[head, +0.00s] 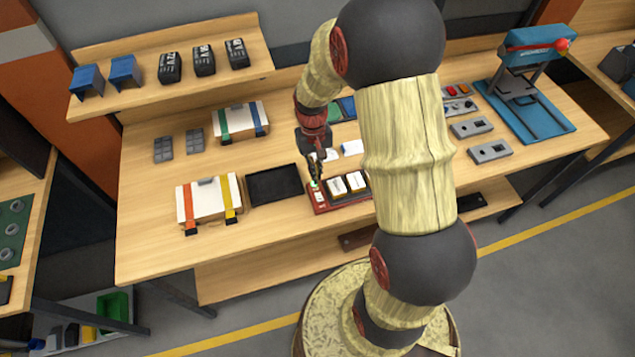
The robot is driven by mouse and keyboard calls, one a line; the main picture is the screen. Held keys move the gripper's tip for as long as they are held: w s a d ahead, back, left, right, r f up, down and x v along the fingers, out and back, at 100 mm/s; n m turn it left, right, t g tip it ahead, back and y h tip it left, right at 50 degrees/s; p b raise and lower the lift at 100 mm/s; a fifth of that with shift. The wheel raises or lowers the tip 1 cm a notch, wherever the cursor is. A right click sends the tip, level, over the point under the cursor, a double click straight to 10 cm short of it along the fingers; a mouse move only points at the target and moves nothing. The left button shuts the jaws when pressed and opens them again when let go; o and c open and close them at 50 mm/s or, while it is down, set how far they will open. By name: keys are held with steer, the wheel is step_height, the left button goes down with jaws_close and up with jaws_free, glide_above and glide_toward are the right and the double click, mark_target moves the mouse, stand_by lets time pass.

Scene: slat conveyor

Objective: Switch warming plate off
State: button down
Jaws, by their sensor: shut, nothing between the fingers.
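A low red unit (322,207), which looks like the warming plate, lies near the front edge of the wooden bench. Pale blocks sit on it, and a small white panel with a green spot shows at its left end. My gripper (316,181) points down over that left end, its fingers shut and empty. The fingertips are at or just above the green spot; I cannot tell whether they touch. My arm hides the unit's right end.
A black tray (273,185) lies just left of the red unit. White boxes with coloured straps (209,199) stand farther left. Grey slotted blocks (490,151) and a blue press (535,50) stand at right. A raised shelf (190,69) runs along the back left.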

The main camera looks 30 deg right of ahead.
steer(key=r, duration=0.5)
steer(key=shift+w+d, duration=0.1)
steer(key=shift+w, duration=0.25)
